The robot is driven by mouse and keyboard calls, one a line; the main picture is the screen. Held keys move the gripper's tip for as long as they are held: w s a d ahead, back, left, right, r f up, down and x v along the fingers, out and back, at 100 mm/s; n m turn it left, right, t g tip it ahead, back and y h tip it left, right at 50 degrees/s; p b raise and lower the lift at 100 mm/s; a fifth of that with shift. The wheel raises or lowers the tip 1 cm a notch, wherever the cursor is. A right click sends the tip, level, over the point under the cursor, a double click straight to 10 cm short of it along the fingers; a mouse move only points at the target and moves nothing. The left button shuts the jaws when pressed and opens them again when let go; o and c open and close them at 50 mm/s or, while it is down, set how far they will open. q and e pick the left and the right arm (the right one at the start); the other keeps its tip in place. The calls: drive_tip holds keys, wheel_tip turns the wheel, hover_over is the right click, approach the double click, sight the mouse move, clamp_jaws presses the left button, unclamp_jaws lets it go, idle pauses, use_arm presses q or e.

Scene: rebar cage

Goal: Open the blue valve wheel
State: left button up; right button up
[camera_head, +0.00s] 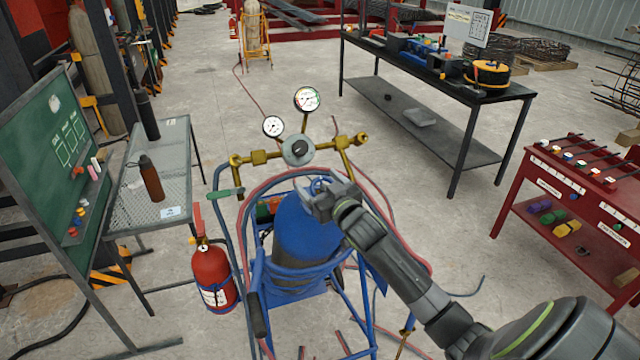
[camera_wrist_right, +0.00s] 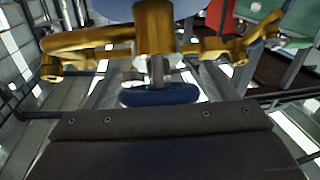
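The blue valve wheel (camera_head: 318,184) sits on top of the blue gas cylinder (camera_head: 303,235), below the brass regulator. In the head view my right gripper (camera_head: 322,200) is at the wheel and partly covers it. In the right wrist view the wheel (camera_wrist_right: 158,95) shows as a blue disc on a grey stem, just beyond the dark edge of my gripper. The fingertips do not show clearly, so I cannot tell whether they are open or touch the wheel. My left gripper is not in view.
The brass regulator (camera_head: 299,151) with two round gauges stands close above the wheel. Red and blue hoses hang around the cylinder cart. A red fire extinguisher (camera_head: 212,277) is at its left. A red rack (camera_head: 570,190) stands at the right.

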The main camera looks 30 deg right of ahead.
drive_tip(key=c, duration=0.8)
drive_tip(key=shift+c, duration=0.2)
